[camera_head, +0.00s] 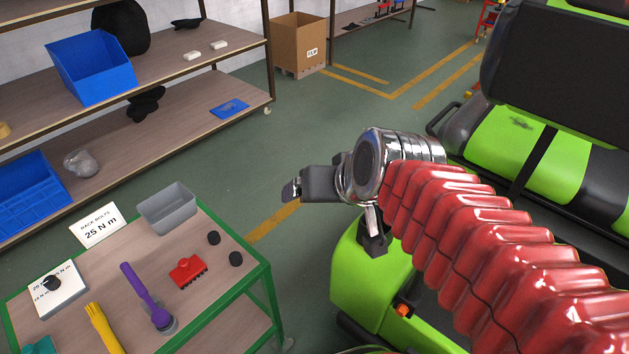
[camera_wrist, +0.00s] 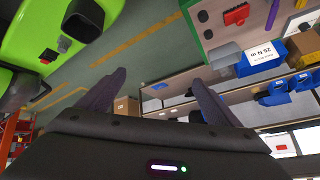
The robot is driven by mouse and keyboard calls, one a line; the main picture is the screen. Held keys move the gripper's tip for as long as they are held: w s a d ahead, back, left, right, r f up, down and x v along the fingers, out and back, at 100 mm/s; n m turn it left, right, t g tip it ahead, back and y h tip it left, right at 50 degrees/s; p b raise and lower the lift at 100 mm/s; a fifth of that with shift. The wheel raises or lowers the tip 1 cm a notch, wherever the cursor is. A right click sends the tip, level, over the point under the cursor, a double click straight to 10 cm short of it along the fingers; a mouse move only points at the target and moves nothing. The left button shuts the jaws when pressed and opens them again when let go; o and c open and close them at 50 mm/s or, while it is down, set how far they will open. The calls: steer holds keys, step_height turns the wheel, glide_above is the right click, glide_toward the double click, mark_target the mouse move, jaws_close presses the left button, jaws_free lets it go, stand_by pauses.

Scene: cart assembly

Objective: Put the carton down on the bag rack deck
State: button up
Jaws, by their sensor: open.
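My gripper (camera_head: 291,189) is held out over the floor between the green-framed table and the green cart (camera_head: 375,270). In the wrist view, my gripper (camera_wrist: 158,92) has its two dark fingers spread apart with nothing between them. A brown cardboard carton (camera_head: 297,45) with a white label stands on a pallet on the floor at the back, far from my gripper. It also shows small in the distance in the wrist view (camera_wrist: 126,105). I cannot make out for sure which part is the bag rack deck; my red bellows-covered arm hides much of the cart.
Shelving with blue bins (camera_head: 92,70) lines the left wall. Open floor with yellow lines lies beyond my gripper.

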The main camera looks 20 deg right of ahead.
steer(key=s+f+n+g+h, duration=0.1)
steer(key=s+f+n+g, duration=0.1)
steer(key=s, duration=0.6)
steer(key=shift+d+f, duration=0.15)
steer(key=shift+d, duration=0.2)
